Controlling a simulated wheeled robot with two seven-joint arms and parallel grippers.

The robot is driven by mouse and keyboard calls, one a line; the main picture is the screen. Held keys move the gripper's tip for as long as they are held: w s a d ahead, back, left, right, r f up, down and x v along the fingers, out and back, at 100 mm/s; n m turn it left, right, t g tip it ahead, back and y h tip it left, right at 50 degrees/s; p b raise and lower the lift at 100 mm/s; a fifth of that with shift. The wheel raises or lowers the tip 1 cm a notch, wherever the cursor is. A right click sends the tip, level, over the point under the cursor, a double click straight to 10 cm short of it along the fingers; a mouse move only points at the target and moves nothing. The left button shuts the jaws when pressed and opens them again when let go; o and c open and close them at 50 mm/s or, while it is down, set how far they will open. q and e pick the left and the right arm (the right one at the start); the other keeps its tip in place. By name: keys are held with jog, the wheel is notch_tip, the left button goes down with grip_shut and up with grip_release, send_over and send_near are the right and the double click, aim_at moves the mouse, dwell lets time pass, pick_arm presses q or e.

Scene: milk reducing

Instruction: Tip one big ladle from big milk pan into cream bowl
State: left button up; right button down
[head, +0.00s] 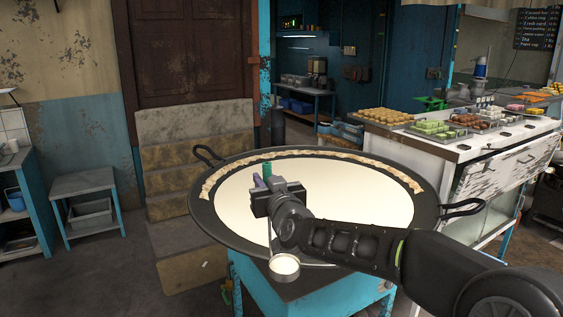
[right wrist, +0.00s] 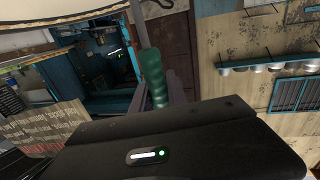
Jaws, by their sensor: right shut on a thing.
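The big milk pan (head: 205,215) is wide and dark, full of white milk, with a pale crust along its far edge. My right gripper (head: 264,184) is above the pan, shut on the green handle of the big ladle (head: 267,169). The green handle also shows in the right wrist view (right wrist: 153,78). The ladle's thin shaft runs down to its small round cup, which holds white liquid and appears in front of the pan's near rim. I cannot make out a separate cream bowl. My left gripper is not in view.
The pan rests on a blue stand (head: 255,285). A white counter (head: 480,150) with trays of sweets (head: 440,128) stands at the right. Stone steps (head: 195,150) lie behind the pan, and a small blue-legged table (head: 85,185) stands at left. Floor at the left front is clear.

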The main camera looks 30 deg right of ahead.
jog(key=s+a+f+n+y, duration=0.1)
jog(key=a+f, duration=0.4)
jog(key=f, duration=0.4)
jog(key=s+a+f+y, duration=0.1)
jog(key=a+f, duration=0.5)
jog(key=f, duration=0.3)
jog(key=s+a+f+n+y, duration=0.1)
jog(key=a+f, duration=0.4)
jog(key=f, duration=0.5)
jog(key=shift+s+a+n+y, duration=0.3)
jog(key=shift+s+a+y, duration=0.1)
jog(key=shift+y, duration=0.1)
jog(key=shift+f, duration=0.1)
